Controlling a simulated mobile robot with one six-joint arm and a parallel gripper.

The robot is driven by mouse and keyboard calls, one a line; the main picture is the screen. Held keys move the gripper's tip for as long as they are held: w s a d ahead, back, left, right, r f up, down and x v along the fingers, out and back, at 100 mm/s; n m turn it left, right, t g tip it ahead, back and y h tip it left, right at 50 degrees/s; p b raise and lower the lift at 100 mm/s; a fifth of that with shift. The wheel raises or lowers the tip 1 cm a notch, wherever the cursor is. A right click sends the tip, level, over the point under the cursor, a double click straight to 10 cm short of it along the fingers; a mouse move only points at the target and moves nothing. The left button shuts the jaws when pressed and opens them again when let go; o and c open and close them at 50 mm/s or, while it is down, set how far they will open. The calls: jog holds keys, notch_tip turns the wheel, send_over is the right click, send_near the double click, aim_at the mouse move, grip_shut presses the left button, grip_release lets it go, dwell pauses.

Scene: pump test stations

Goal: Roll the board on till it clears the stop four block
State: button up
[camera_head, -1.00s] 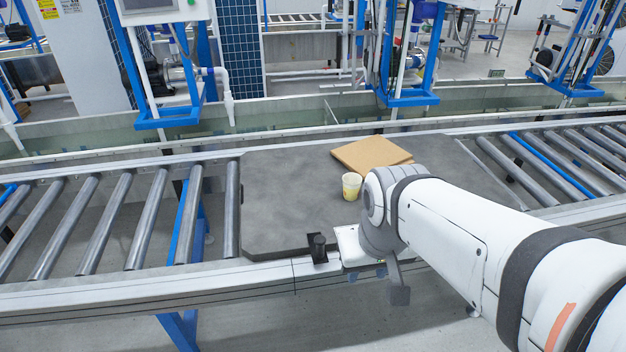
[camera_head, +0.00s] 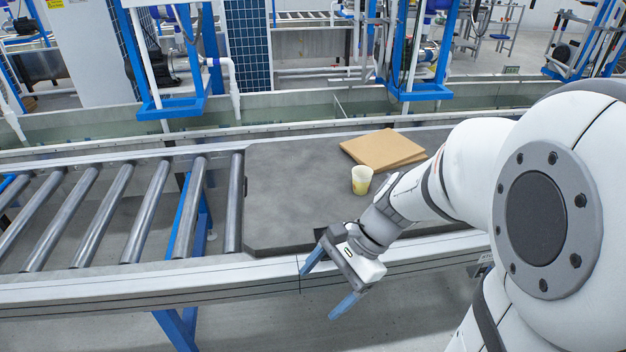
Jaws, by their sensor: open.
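The dark grey board (camera_head: 290,190) lies flat on the roller conveyor, its left edge beside a bare roller. A pale yellow cup (camera_head: 361,180) stands upright on it, and flat brown cardboard (camera_head: 384,149) lies behind the cup. My gripper (camera_head: 328,282) is open and empty over the near rail, by the board's front edge, its blue fingers pointing down and left. The small black block on the near rail is largely hidden behind my gripper; a dark bit beside the gripper may be its top. I cannot read any stop number. My arm hides the board's right part.
Bare rollers (camera_head: 150,215) run on to the left of the board, with nothing on them. The near rail (camera_head: 150,290) runs along the front. Behind the conveyor are a long trough (camera_head: 290,110) and blue-framed pump stands (camera_head: 172,107).

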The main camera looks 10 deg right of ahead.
jog(key=shift+o, duration=1.4)
jog(key=w+a+f+m+t+y+b, duration=0.1)
jog(key=w+a+f+m+y+b, duration=0.1)
jog(key=w+f+m+y, duration=0.3)
jog(key=f+m+b, duration=0.1)
jog(key=m, duration=0.2)
jog(key=shift+m+b, duration=0.3)
jog(key=shift+m, duration=0.1)
jog(key=shift+o, duration=0.8)
jog(key=w+d+f+m+t+y+b, duration=0.2)
jog(key=w+f+m+t+b, duration=0.1)
jog(key=w+f+m+t, duration=0.2)
jog(key=w+m, duration=0.2)
jog(key=m, duration=0.2)
jog(key=shift+w+m+y+b, duration=0.2)
jog(key=shift+m+y+b, duration=0.1)
jog(key=shift+b, duration=0.05)
jog(key=w+d+f+m+t+h+b, duration=0.4)
jog(key=w+d+f+m+t, duration=0.6)
jog(key=m, duration=0.6)
jog(key=b+x, duration=0.1)
jog(key=x, duration=0.5)
jog(key=shift+w, duration=0.1)
